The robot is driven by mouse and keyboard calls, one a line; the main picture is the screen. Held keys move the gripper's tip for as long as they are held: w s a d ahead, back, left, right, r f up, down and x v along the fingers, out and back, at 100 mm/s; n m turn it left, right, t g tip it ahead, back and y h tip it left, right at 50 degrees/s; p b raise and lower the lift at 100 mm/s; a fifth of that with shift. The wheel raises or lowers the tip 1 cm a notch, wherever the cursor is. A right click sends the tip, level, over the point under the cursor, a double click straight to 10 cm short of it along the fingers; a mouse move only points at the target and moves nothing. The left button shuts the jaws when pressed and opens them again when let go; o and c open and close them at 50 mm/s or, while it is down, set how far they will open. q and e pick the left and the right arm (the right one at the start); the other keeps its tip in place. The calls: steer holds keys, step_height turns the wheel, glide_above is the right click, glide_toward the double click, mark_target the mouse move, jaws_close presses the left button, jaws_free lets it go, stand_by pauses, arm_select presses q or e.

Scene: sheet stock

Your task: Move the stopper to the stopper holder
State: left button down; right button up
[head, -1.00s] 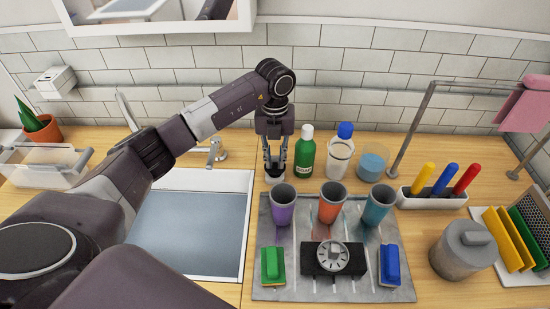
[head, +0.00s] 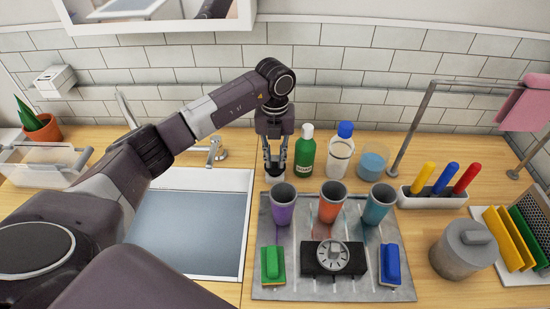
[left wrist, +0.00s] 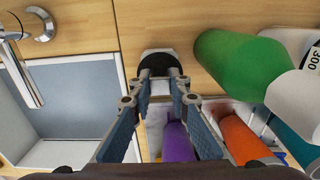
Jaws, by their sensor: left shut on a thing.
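The stopper (left wrist: 160,63) looks like a dark, rounded piece at my fingertips in the left wrist view. My left gripper (left wrist: 160,76) is shut on it, with one finger on each side. In the head view my left gripper (head: 275,166) points straight down behind the purple cup, left of the green bottle. A pale piece (head: 275,177) shows just below the fingertips and may be the stopper holder. It is mostly hidden by the gripper and the cup. I cannot tell whether the stopper touches it. My right gripper is out of view.
The purple cup (head: 283,207) stands close in front of my left gripper, on a grey mat (head: 340,288). The green bottle (head: 305,155) is close on the right. The sink (head: 190,230) lies to the left. A tiled wall (head: 350,65) rises behind.

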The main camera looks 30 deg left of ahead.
arm_select(q)
steer(key=shift+f+b, duration=0.9)
steer(key=shift+f, duration=0.25)
stand_by(1.9)
steer(key=shift+s+f, duration=0.15)
steer(key=shift+f, duration=0.05)
stand_by(0.8)
steer(key=c, duration=1.7)
jaws_free()
steer(key=shift+c, duration=0.2)
steer(key=shift+o, duration=0.4)
steer(key=o, duration=0.5)
steer(key=shift+r, duration=0.15)
